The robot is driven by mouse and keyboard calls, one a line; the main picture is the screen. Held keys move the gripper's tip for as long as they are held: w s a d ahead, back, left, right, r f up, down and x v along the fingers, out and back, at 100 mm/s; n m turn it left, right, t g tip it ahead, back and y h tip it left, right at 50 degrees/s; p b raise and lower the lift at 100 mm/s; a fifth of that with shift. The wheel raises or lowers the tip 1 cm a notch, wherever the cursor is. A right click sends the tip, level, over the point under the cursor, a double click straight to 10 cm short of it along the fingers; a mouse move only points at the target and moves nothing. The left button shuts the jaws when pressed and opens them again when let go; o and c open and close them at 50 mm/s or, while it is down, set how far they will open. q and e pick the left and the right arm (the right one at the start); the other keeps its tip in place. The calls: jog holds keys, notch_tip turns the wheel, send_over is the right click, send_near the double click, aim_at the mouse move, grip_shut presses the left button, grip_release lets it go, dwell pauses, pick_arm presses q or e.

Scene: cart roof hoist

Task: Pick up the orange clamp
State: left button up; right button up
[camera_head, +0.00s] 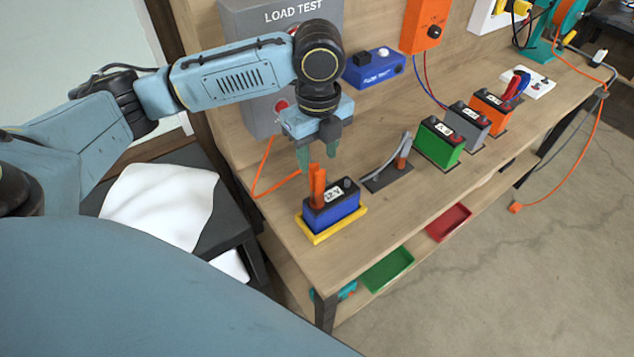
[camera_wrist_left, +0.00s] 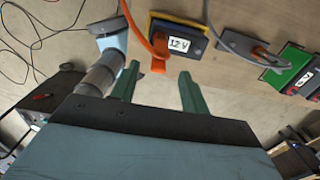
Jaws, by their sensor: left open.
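The orange clamp (camera_head: 317,186) stands upright at the left end of the blue battery (camera_head: 335,208), which sits on a yellow tray (camera_head: 319,240). My left gripper (camera_head: 318,157) is open and points down just above the clamp, its green fingers apart. In the left wrist view the clamp (camera_wrist_left: 159,52), with its orange cable, shows just beyond and between the fingertips (camera_wrist_left: 159,74). The fingers do not appear closed on it. My right gripper is not in view.
Green (camera_head: 440,142), grey (camera_head: 468,125) and orange (camera_head: 491,111) batteries line the bench. A load test box (camera_head: 248,60) stands behind my left arm. Green (camera_head: 388,270) and red (camera_head: 448,223) trays lie on the lower shelf.

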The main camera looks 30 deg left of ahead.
aim_at(317, 167)
pick_arm(q)
jog(key=shift+a+f, duration=0.1)
jog(key=shift+f, duration=3.35)
grip_shut()
